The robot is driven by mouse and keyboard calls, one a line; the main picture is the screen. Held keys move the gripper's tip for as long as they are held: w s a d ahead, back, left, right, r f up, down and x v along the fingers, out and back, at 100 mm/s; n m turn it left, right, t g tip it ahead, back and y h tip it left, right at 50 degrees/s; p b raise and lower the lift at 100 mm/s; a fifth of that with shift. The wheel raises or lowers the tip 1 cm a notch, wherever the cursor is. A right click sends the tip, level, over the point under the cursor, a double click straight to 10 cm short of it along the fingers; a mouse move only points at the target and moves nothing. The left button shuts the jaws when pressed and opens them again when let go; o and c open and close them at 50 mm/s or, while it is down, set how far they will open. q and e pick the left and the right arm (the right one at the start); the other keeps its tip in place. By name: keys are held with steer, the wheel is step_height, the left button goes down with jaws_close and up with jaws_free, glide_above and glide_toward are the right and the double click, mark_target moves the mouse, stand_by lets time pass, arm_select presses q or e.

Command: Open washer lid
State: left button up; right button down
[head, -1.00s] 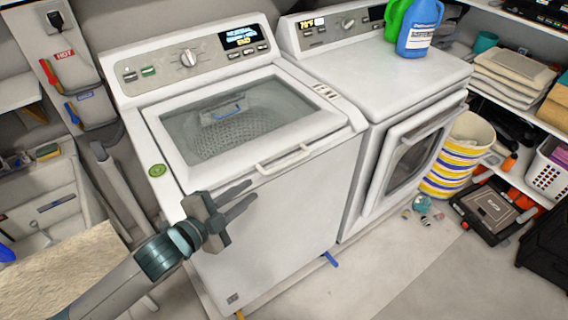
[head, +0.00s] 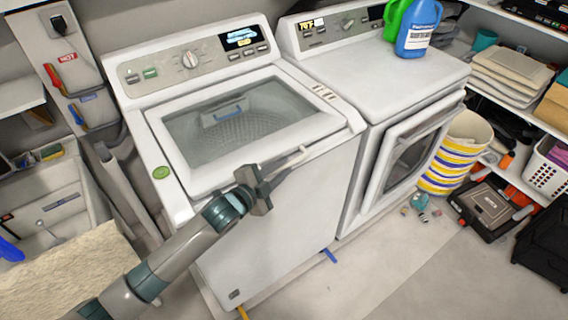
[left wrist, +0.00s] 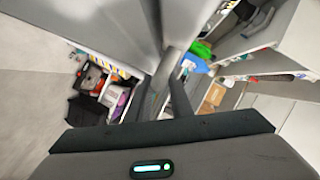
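The washer (head: 275,235) is the white top-loader at centre in the head view. Its lid (head: 310,128) is down, with a glass window showing the drum beneath. The lid's pale handle (head: 300,153) runs along the front edge. My left gripper (head: 283,172) is at the front edge, just below the handle; contact cannot be told. The palm partly hides the fingers in the head view. My right gripper is not in view.
A dryer (head: 400,85) stands right of the washer, with green and blue bottles (head: 418,28) on top. A striped basket (head: 455,155) and a black toolbox (head: 490,205) sit to the right.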

arm_select(q)
steer(key=shift+x, duration=0.75)
jaws_close()
steer(key=shift+r, duration=0.1)
